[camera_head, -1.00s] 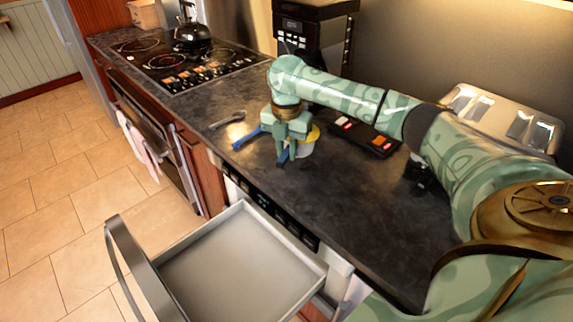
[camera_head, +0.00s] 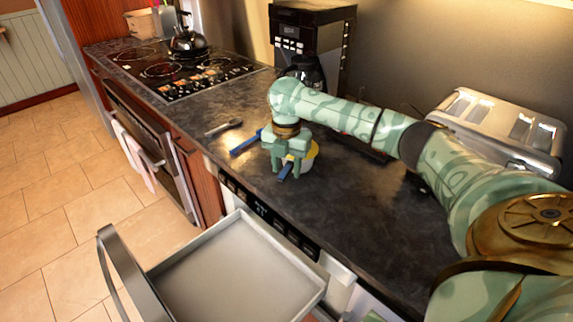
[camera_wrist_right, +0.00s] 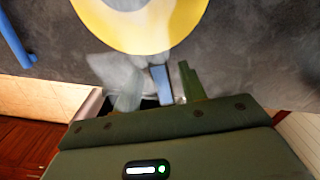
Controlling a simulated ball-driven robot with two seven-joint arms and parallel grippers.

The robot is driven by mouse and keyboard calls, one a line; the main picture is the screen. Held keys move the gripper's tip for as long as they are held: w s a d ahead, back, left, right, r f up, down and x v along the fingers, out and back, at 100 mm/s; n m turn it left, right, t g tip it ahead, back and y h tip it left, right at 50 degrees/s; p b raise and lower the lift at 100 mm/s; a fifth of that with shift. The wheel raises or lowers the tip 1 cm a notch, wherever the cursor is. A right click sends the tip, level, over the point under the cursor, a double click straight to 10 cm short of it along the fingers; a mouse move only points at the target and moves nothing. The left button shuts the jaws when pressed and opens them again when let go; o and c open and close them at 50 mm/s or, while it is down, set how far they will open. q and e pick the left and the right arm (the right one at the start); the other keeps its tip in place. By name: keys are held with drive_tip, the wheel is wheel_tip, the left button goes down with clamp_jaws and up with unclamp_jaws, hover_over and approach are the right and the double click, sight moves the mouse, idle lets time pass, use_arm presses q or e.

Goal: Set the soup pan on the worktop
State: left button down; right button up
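The soup pan (camera_head: 308,158), pale outside with a yellow rim, stands on the dark worktop (camera_head: 345,208) just behind the open drawer. Its blue handle (camera_head: 286,171) points toward the front edge. My right gripper (camera_head: 285,166) is low over the handle, pointing down, and partly hides the pan. In the right wrist view, the pan's yellow ring (camera_wrist_right: 180,30) is at the top. The blue handle end (camera_wrist_right: 160,80) shows between my two fingers (camera_wrist_right: 158,88), with a small gap on each side; the left finger is blurred. My left gripper is not in view.
An open grey drawer (camera_head: 235,275) juts out below the worktop edge. A blue-handled utensil (camera_head: 245,142) and a grey one (camera_head: 223,127) lie left of the pan. A toaster (camera_head: 500,130), a coffee machine (camera_head: 312,40) and a hob with a kettle (camera_head: 187,40) stand farther back.

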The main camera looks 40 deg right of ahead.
drive_tip(key=shift+r, duration=0.2)
wheel_tip(320, 180, up, 12)
drive_tip(key=p, duration=0.5)
drive_tip(key=shift+p, duration=0.35)
drive_tip(key=shift+f, duration=0.1)
